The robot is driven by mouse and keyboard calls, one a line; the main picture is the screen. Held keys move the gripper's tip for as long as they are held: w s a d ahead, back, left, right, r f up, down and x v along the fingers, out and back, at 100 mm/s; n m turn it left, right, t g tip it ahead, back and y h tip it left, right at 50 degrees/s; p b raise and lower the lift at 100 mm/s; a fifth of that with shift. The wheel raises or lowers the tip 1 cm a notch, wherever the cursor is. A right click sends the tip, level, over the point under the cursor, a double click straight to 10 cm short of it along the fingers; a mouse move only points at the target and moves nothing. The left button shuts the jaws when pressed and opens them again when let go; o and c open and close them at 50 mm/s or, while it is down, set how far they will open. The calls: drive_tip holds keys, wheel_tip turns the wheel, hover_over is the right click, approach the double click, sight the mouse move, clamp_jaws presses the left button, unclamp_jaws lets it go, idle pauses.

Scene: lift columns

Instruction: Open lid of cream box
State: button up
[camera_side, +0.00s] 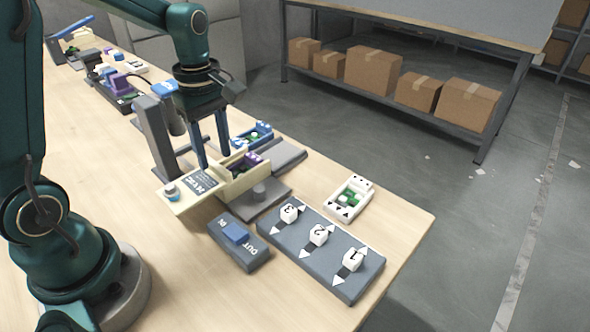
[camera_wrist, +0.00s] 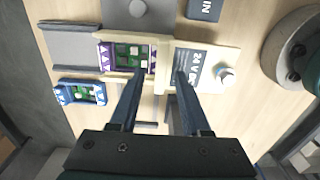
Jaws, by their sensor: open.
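The cream box (camera_side: 237,187) stands on the table below my gripper. Its open compartment shows a purple and green board (camera_side: 243,163), also visible in the wrist view (camera_wrist: 126,57). I cannot tell which part is the lid. My gripper (camera_side: 213,160) points down, open and empty. In the wrist view its fingertips (camera_wrist: 159,76) lie either side of the cream strip between compartment and label; contact is unclear.
A grey IN/OUT switch block (camera_side: 250,258) and a numbered grey tray (camera_side: 292,250) stand in front. A white-framed board (camera_side: 350,198) lies right, a blue-framed board (camera_side: 252,135) behind. A dark grey upright fixture (camera_side: 154,135) stands close left of my gripper.

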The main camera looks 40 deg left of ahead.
drive_tip(key=shift+r, duration=2.1)
drive_tip(key=shift+d, duration=0.1)
drive_tip(key=s+d+r+m+t, duration=0.3)
drive_tip(key=s+d+m+t, duration=0.2)
drive_tip(key=m, duration=1.3)
drive_tip(key=s+d, duration=0.3)
drive_tip(key=s, duration=0.2)
drive_tip(key=shift+s+d+r+t, duration=0.15)
drive_tip(key=shift+s+t, duration=0.1)
drive_tip(key=shift+t, duration=0.05)
